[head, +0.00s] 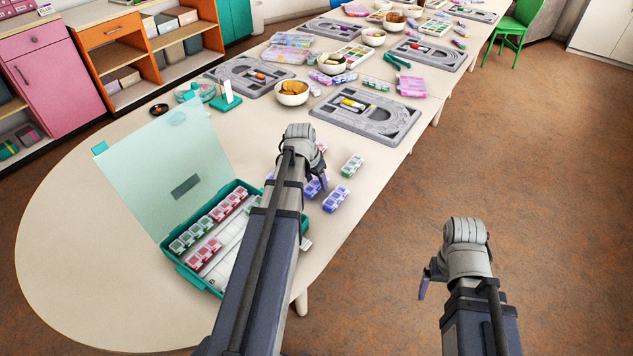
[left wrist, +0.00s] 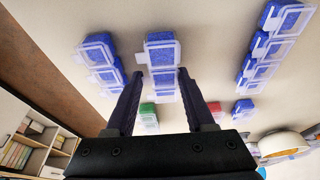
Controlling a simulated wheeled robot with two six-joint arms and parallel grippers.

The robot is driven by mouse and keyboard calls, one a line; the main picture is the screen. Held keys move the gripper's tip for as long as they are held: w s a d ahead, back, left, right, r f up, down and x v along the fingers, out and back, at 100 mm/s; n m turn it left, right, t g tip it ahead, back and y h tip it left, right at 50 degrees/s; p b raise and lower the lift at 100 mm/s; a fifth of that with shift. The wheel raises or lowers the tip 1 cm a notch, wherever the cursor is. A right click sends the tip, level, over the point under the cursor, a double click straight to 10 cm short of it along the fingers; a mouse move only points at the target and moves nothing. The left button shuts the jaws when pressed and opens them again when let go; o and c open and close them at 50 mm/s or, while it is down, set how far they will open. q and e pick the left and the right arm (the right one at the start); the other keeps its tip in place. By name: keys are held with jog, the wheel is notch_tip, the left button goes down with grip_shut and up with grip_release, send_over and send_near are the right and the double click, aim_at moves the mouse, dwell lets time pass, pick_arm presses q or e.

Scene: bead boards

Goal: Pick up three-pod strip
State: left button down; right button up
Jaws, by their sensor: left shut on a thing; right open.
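My left gripper (left wrist: 160,78) is shut on a blue strip of clear-lidded pods (left wrist: 162,52), with one dark finger on each side of it. Three pods seem to show on this strip. In the head view my left gripper (head: 318,168) is over the table, low among blue strips, and its fingers are partly hidden by the hand. Another blue strip (head: 336,198) lies just right of it. In the left wrist view a blue strip (left wrist: 102,62) is left of the held one and a longer one (left wrist: 268,50) is to the right. My right gripper (head: 428,278) is open and empty over the floor.
An open teal case (head: 182,268) with red and green strips stands left of my left arm, its clear lid raised. A green strip (head: 352,165) lies beyond the blue ones. Grey bead boards (head: 340,118) and bowls (head: 292,98) stand farther back. The table's left end is clear.

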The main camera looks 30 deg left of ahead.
aim_at(316, 184)
pick_arm(q)
notch_tip(316, 184, up, 9)
jog(key=p, duration=0.8)
pick_arm(e)
notch_tip(316, 184, up, 9)
pick_arm(q)
jog(key=shift+s, duration=0.1)
pick_arm(e)
jog(key=shift+s, duration=0.1)
